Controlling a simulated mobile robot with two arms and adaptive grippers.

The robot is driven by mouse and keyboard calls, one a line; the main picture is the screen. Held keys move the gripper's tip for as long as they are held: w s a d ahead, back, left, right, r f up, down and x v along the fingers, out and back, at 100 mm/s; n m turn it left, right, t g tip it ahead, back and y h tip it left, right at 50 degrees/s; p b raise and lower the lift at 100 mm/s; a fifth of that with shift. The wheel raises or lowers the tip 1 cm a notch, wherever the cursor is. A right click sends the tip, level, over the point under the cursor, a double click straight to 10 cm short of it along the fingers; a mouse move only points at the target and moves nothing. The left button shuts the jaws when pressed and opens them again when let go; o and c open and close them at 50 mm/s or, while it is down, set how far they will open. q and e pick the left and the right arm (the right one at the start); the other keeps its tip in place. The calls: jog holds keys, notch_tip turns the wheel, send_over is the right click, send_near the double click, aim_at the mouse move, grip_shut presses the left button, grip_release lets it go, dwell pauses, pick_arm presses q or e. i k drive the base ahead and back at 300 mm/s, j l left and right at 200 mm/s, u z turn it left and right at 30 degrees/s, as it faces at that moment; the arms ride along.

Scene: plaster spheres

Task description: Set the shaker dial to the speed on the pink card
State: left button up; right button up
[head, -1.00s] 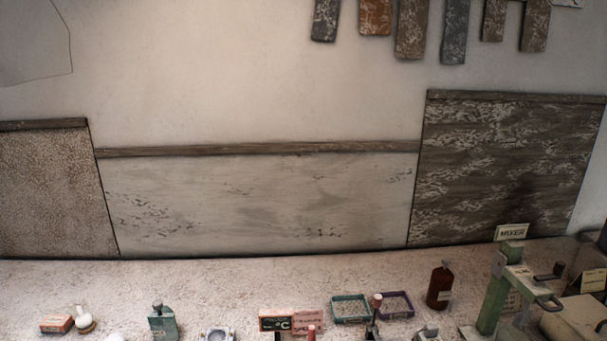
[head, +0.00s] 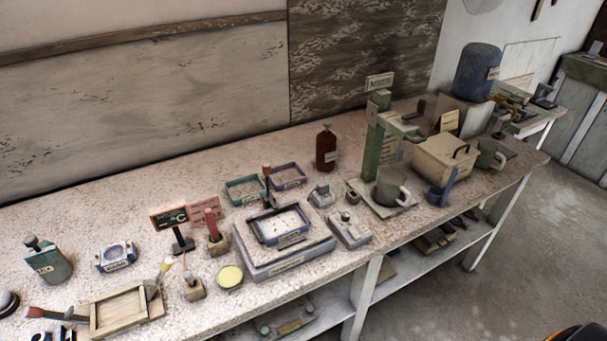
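A pink card (head: 206,211) stands on the bench behind a red-topped peg; its print is too small to read. What looks like the shaker (head: 290,262) is a low grey platform bearing a blue-rimmed tray (head: 262,238) near the bench's front edge. A small grey box (head: 350,228) with knob-like parts sits at its right; I cannot tell a dial setting. Neither of my grippers is in view.
A dark sign (head: 169,215) stands left of the card. Teal (head: 243,190) and purple (head: 288,176) trays and a brown bottle (head: 326,148) are behind. A green mixer (head: 376,140) with a grey mug (head: 388,188) stands right. A wooden tray (head: 118,312) is front left.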

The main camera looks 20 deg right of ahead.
aim_at(345, 215)
jog(key=i+l, duration=0.15)
jog(key=i, duration=0.15)
jog(key=i+l+u, duration=0.15)
jog(key=i, duration=0.55)
